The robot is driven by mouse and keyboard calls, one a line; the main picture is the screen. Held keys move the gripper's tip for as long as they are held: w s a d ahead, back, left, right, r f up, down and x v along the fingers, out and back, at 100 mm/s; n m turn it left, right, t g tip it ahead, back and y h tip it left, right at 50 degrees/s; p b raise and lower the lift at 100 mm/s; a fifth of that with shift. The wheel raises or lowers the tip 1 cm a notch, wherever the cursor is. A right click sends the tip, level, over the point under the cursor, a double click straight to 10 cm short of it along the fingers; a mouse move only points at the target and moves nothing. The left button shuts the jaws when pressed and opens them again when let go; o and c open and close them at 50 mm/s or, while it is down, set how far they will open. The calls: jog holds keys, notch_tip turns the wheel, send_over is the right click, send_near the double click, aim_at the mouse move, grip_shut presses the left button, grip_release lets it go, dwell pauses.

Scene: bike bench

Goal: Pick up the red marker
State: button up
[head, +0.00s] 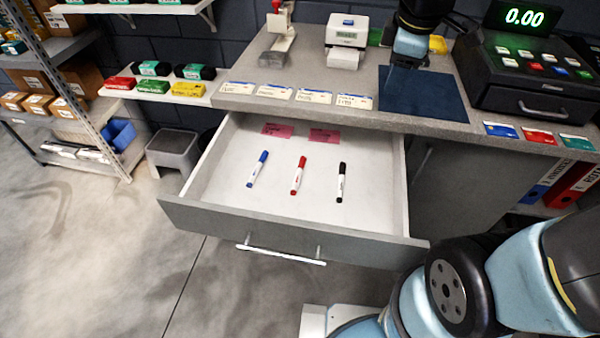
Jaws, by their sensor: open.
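The red marker (299,175) lies in the open drawer (230,190), between a blue marker (258,169) on its left and a black marker (341,182) on its right. It has a red cap and a white body, and it lies apart from both. My gripper (404,68) is at the upper right, over the dark blue mat on the counter, well away from the drawer and the markers. It is open; its fingers are small and hard to make out against the mat.
Two pink notes (277,130) lie at the drawer's back. The drawer front (290,236) and side walls stand around the markers. The counter (300,80) holds a label printer (346,38), a row of price cards (295,94) and a cash register (530,75).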

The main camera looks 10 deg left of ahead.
jog(key=w+a+f+n+g, duration=0.2)
jog(key=w+a+f+n, duration=0.1)
jog(key=a+f+n, duration=0.6)
jog(key=n+g, duration=0.1)
jog(key=n, duration=0.9)
send_over(299, 171)
notch_tip(299, 171, down, 9)
jog(key=f, duration=0.8)
jog(key=shift+w+a, duration=0.25)
jog(key=shift+a, duration=0.15)
jog(key=shift+s+d+f, duration=0.15)
jog(key=shift+d+f, duration=0.05)
jog(key=shift+f, duration=1.15)
jog(key=shift+s+d+f, duration=0.1)
jog(key=shift+d+f, duration=0.1)
jog(key=shift+f, duration=1.1)
jog(key=shift+c, duration=0.2)
grip_shut()
